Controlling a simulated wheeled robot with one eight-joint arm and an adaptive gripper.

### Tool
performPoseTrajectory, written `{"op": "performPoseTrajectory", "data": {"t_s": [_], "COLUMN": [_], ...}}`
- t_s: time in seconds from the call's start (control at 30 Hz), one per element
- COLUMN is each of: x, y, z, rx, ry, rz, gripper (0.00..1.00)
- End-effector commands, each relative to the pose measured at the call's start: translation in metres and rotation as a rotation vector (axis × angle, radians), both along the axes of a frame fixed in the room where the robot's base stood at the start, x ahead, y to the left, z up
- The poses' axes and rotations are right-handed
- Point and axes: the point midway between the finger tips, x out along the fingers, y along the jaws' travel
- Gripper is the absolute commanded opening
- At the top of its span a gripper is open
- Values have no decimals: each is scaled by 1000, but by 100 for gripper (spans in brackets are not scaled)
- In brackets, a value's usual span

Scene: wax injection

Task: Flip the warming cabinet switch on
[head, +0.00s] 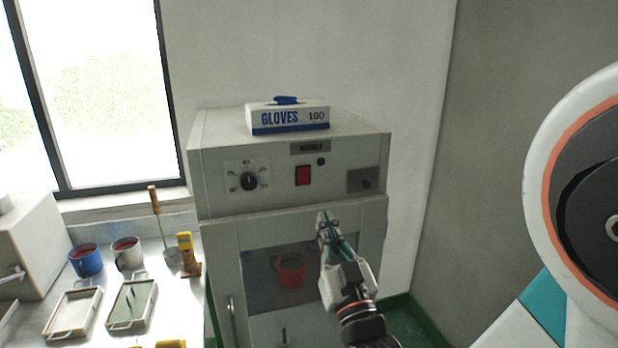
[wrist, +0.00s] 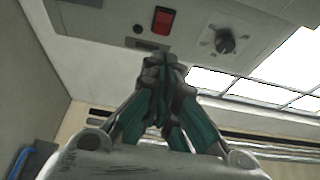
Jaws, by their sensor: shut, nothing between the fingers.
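The warming cabinet (head: 220,180) stands in the middle of the head view. Its red switch (head: 303,175) is on the upper front panel, between a black dial (head: 249,181) on the left and a grey plate on the right. I cannot tell from its face which way the switch is set. My gripper (head: 324,216) is shut and empty, in front of the cabinet, below and slightly right of the switch. In the wrist view the shut fingertips (wrist: 160,62) point toward the panel, and the red switch (wrist: 162,20) shows just beyond them, apart from them.
A glove box (head: 290,118) lies on top of the cabinet. The glass door shows a red container (head: 291,272) inside.

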Motion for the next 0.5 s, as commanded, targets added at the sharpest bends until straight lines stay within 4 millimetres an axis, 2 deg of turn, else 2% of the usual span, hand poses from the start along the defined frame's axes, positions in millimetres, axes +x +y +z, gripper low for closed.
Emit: {"op": "performPoseTrajectory", "data": {"t_s": [0.17,0.27,0.5], "x": [6,17,56], "y": [2,5,16], "z": [3,7,24], "rx": [-1,-1,-2], "ry": [1,1,0], "rz": [0,0,-1], "gripper": [0,0,0]}}
